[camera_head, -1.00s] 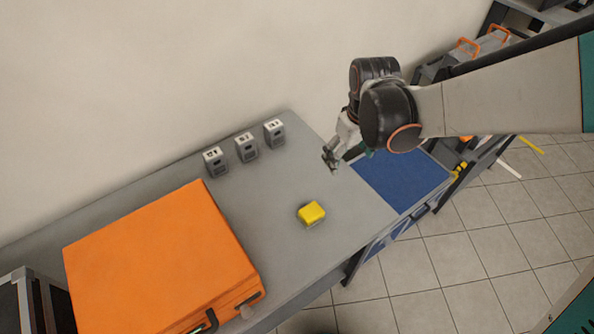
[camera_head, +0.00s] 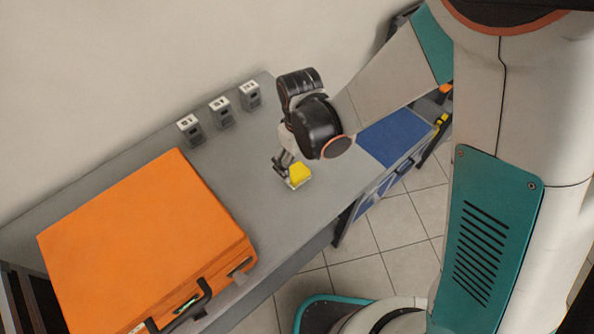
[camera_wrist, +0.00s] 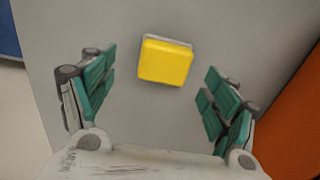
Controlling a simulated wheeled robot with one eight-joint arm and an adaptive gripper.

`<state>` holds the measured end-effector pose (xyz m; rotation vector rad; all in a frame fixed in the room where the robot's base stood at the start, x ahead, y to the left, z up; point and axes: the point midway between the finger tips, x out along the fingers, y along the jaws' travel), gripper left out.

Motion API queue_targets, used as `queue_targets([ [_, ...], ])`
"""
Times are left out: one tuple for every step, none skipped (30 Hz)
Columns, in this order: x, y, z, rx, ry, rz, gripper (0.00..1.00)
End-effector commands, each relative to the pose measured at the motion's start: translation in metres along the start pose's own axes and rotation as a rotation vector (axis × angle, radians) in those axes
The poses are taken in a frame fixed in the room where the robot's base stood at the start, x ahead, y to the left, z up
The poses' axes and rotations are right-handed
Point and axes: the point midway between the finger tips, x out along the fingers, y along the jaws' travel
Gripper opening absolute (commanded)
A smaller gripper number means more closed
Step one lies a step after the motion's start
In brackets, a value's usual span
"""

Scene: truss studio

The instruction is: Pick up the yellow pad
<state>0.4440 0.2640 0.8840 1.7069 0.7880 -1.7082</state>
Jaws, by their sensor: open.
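The yellow pad (camera_head: 299,172) is a small block with a yellow top and a pale base. It lies on the grey table (camera_head: 240,180), near its front edge. In the wrist view the yellow pad (camera_wrist: 165,61) lies ahead of my gripper (camera_wrist: 155,95), between the lines of its two green-padded fingers and a little beyond their tips. The fingers are wide apart with nothing between them. In the head view my gripper (camera_head: 285,170) is at the pad's left side and partly overlaps it; whether they touch I cannot tell.
A large orange case (camera_head: 140,245) lies on the table to the left. Several small grey boxes, one here (camera_head: 221,112), stand along the wall. A blue mat (camera_head: 393,137) lies to the right. Bare table surrounds the pad.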

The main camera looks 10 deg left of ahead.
Motion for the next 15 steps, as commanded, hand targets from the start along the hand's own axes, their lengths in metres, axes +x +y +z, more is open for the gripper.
queue_targets([
  [0.004, -0.001, 0.000, 0.000, 0.000, 0.000, 0.80],
  [0.007, -0.002, 0.000, -0.001, 0.000, 0.000, 0.80],
  [0.012, -0.003, 0.001, -0.001, 0.000, 0.000, 0.80],
  [0.016, -0.003, 0.001, -0.001, 0.000, 0.000, 0.80],
  [0.021, -0.004, 0.001, -0.001, 0.000, 0.000, 0.80],
  [0.027, -0.006, 0.002, -0.001, 0.000, 0.000, 0.80],
  [0.032, -0.007, 0.002, -0.001, 0.000, 0.000, 0.80],
  [0.036, -0.007, 0.002, 0.000, 0.000, 0.000, 0.80],
  [0.042, -0.006, 0.002, 0.000, 0.000, 0.000, 0.80],
  [0.045, -0.006, 0.002, 0.000, 0.000, 0.000, 0.80],
  [0.048, -0.006, 0.002, 0.000, 0.000, 0.000, 0.80],
  [0.050, -0.006, 0.002, 0.000, 0.000, 0.000, 0.80],
  [0.051, -0.006, 0.002, 0.000, 0.000, 0.000, 0.80],
  [0.051, -0.006, 0.002, 0.000, 0.000, 0.000, 0.80],
  [0.051, -0.006, 0.002, 0.000, 0.000, 0.000, 0.80],
])
